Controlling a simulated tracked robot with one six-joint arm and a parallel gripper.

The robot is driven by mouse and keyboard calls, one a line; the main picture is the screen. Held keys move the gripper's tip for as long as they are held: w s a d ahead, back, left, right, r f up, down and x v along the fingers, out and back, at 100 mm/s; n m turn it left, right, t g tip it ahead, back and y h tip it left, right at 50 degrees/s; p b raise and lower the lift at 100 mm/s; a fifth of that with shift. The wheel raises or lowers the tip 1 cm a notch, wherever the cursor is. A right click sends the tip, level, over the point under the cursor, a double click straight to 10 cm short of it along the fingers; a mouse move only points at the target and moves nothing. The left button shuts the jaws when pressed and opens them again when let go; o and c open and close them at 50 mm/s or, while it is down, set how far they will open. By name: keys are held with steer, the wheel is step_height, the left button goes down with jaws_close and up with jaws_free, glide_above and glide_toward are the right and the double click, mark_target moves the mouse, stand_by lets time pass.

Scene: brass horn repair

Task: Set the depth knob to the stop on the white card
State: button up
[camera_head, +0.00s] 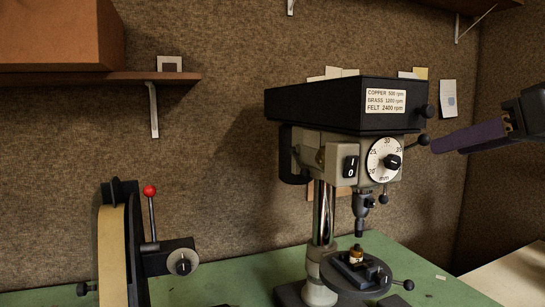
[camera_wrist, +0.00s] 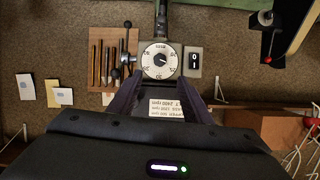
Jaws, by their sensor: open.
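The depth knob (camera_head: 393,161) is a black knob with a white mark, at the centre of a white round mm dial (camera_head: 376,159) on the drill press front. Its mark points roughly right in the head view. In the wrist view the knob (camera_wrist: 160,60) and dial appear upside down, beyond my fingers. My gripper (camera_head: 440,143) comes in from the right with purple fingers, open and empty, apart from the knob. A white card (camera_head: 449,98) with a bluish patch hangs on the wall behind; its writing is unreadable. I cannot tell which card gives the stop.
The drill press head (camera_head: 330,103) carries a speed label (camera_head: 386,101) above the dial. A black switch (camera_head: 350,166) sits left of the dial and a ball-ended lever (camera_head: 423,140) right of it. A belt sander (camera_head: 121,250) stands left on the green bench (camera_head: 250,285).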

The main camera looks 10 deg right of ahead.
mark_target(397, 162)
steer(key=shift+x, duration=6.9)
steer(key=c, duration=1.1)
